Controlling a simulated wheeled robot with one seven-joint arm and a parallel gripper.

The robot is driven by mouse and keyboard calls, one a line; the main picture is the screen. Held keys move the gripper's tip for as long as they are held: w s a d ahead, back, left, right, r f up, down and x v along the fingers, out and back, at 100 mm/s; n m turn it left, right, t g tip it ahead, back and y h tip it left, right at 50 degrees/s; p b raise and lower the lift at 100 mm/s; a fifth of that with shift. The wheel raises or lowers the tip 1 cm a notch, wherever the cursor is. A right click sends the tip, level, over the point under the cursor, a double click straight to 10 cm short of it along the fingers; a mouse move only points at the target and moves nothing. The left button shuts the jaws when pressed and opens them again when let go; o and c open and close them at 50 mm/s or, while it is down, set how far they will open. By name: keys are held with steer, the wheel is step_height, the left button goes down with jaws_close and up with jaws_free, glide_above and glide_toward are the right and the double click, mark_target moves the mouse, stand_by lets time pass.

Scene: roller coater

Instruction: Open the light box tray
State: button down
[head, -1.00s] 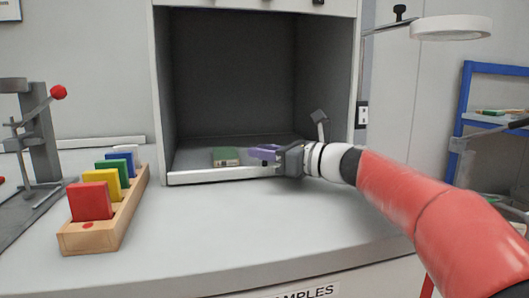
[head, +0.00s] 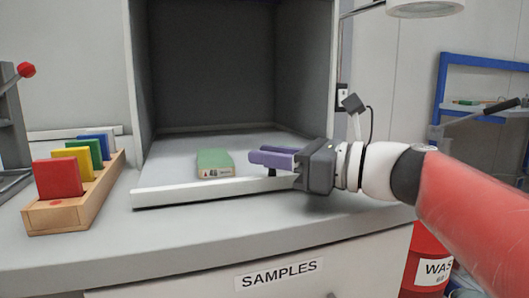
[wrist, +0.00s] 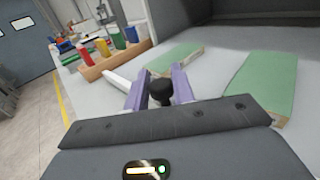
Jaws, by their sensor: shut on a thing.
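The light box (head: 133,90) is a grey cabinet with an open front and a dark inside. Its pale tray (head: 165,199) lies at the bottom, with the front lip standing out ahead of the box's side walls. My gripper (head: 272,158) reaches in from the right at the tray's front. In the wrist view its purple fingers are shut on a small black knob (wrist: 160,91). A green sample (head: 214,162) lies on the tray left of the fingers. Two green pieces show in the wrist view, one on the left (wrist: 170,60) and one on the right (wrist: 262,82).
A wooden rack (head: 75,208) with red, yellow, green and blue plates stands on the counter at left. A red-knobbed device (head: 26,70) is beyond it. A drawer labelled SAMPLES (head: 278,274) is below. A red waste bin (head: 428,262) stands at right. Counter before the tray is clear.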

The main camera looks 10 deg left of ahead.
steer(key=shift+s+d, duration=0.35)
steer(key=shift+s, duration=0.15)
steer(key=c, duration=1.2)
jaws_free()
steer(key=shift+c, duration=0.2)
steer(key=shift+d, duration=0.1)
steer(key=v, duration=0.7)
steer(key=shift+s+d, duration=0.1)
steer(key=shift+d, duration=0.2)
steer(key=shift+d, duration=0.1)
